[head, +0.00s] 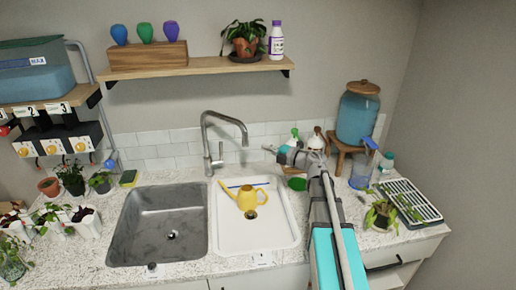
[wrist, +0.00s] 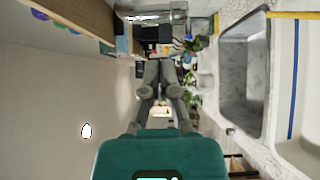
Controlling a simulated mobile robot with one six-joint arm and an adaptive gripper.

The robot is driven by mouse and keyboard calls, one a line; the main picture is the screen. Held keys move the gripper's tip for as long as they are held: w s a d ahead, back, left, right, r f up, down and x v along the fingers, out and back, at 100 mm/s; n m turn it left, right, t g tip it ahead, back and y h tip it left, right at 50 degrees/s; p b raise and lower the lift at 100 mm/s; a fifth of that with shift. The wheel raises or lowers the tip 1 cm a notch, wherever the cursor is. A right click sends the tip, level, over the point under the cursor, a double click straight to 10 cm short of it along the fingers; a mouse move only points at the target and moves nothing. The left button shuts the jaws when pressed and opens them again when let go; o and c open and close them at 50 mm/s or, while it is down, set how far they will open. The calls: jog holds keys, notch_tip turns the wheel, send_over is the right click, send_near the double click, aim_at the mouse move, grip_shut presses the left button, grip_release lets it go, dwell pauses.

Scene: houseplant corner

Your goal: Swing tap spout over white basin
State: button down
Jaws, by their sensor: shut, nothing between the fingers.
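The chrome tap (head: 208,140) stands behind the sink between the two basins. Its spout (head: 232,120) arches to the right, and its tip hangs in front of the back wall above the white basin's side. The white basin (head: 280,235) is right of the grey basin (head: 125,235); both also show in the wrist view, the grey one (wrist: 245,80) beside the white one (wrist: 308,120). My gripper (head: 268,149) is shut and empty, just right of the spout tip with a small gap. In the wrist view its fingers (wrist: 161,64) are together.
A yellow watering can (head: 246,199) and a blue rod (head: 262,184) are at the white basin. Spray bottles (head: 294,138) and a water dispenser (head: 358,113) stand behind my arm. A shelf (head: 200,68) hangs above. Potted plants (head: 72,180) line the left counter.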

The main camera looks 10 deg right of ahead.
jog(key=shift+s+d, duration=0.15)
jog(key=shift+d, duration=0.4)
